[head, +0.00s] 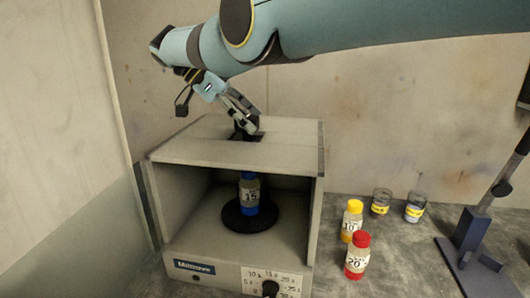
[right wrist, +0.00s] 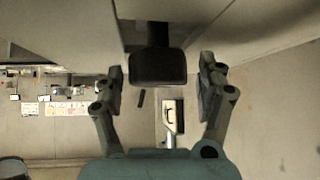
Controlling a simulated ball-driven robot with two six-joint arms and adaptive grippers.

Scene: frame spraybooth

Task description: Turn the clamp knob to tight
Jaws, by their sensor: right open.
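A grey box-shaped unit (head: 180,152) stands on the counter with its front open. A black knob (right wrist: 158,68), seemingly the clamp knob, is at its top, mostly hidden by my fingers in the head view. My right gripper (head: 247,128) reaches down to it from above. In the right wrist view my right gripper (right wrist: 160,88) is open, with one finger on each side of the knob and gaps between. Inside the unit a blue-capped bottle (head: 249,190) marked 15 stands upright on a black round plate (head: 238,222). My left gripper is not in view.
The unit's front has a black dial (head: 270,288) with a printed scale. To its right stand a yellow-capped bottle (head: 352,220), a red-capped bottle (head: 357,256) and two glass jars (head: 381,202). A dark stand (head: 472,235) is at far right. A wall panel (head: 60,130) borders the left.

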